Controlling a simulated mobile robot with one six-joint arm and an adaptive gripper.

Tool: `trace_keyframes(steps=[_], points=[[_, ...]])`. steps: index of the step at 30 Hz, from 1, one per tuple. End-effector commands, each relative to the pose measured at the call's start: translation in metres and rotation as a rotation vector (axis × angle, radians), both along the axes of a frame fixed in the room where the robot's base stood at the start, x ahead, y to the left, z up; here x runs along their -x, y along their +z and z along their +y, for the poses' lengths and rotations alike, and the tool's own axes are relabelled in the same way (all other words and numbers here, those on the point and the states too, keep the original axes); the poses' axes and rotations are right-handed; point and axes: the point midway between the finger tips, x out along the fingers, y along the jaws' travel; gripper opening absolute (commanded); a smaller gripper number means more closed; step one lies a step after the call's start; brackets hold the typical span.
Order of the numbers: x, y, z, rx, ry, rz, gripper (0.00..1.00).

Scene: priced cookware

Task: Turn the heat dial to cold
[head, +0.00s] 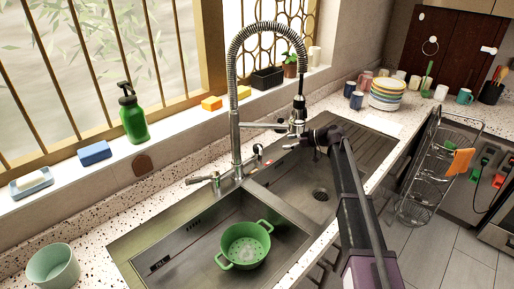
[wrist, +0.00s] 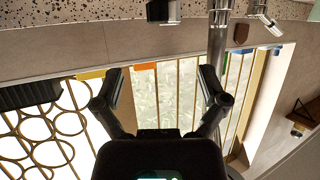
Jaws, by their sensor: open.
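I cannot pick out a clearly marked heat dial. The tall spring-neck tap (head: 235,130) stands behind the two-basin steel sink. A small metal lever fitting (head: 204,179) is at the left of its base, and another small fitting (head: 258,153) is at its right. My gripper (head: 318,138) is over the right basin, close to the hanging spray head (head: 297,122); contact cannot be told. In the wrist view, which is upside down, my gripper (wrist: 162,88) is open and empty between its fingers. The tap's metal column (wrist: 218,45) passes behind the right finger.
A green colander (head: 245,245) sits in the left basin (head: 170,240). A green soap bottle (head: 132,115), a blue sponge (head: 95,153) and a soap dish stand along the sill. Plates (head: 388,94) and mugs are at the back right. A dish rack (head: 440,165) stands at the right.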

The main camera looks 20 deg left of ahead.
Motion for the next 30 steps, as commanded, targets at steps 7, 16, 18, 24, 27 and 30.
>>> trace_keyframes(steps=[7, 16, 18, 24, 27, 30], points=[[0.0, -0.001, 0.001, 0.002, -0.001, 0.002, 0.93], [0.0, -0.01, 0.017, 0.003, -0.001, 0.002, 0.93], [0.001, -0.013, 0.026, 0.003, 0.0, 0.002, 0.93], [0.002, -0.025, 0.052, 0.003, 0.001, 0.002, 0.93], [0.002, -0.031, 0.067, 0.003, 0.002, 0.002, 0.93], [0.003, -0.037, 0.081, 0.003, 0.001, 0.003, 0.93]])
